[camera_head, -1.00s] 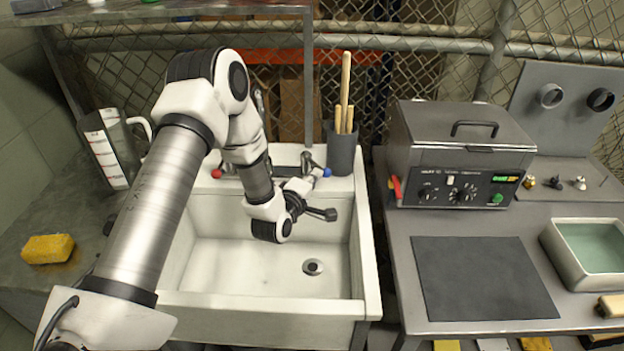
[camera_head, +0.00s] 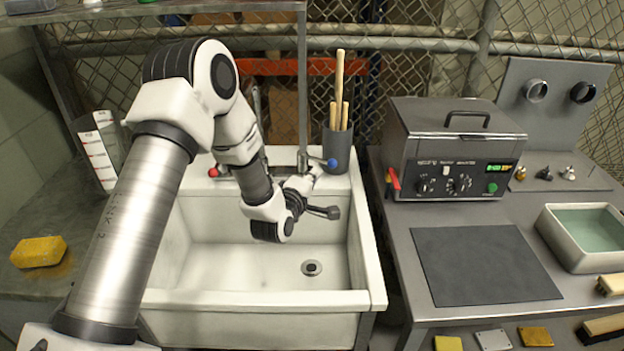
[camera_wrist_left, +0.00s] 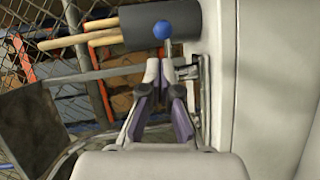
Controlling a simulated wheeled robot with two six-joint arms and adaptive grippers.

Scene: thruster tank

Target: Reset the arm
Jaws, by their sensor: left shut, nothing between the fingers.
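My left arm reaches in from the left over the white sink (camera_head: 250,298) in the head view. My left gripper (camera_head: 315,173) is shut and empty, with its tips close to the blue knob (camera_head: 332,163) of the tap. In the left wrist view the shut fingers (camera_wrist_left: 161,65) point at the blue knob (camera_wrist_left: 162,29). I cannot tell whether they touch it. The red knob (camera_head: 213,172) is on the tap's left side, and my arm hides part of the tap between. My right gripper is not in view.
A dark cup of wooden handles (camera_head: 338,148) stands just behind the blue knob. A measuring jug (camera_head: 97,150) and yellow sponge (camera_head: 39,251) are on the left. A heated tank (camera_head: 455,150), dark mat (camera_head: 485,265) and tray (camera_head: 575,258) are on the right bench. The sink basin is clear.

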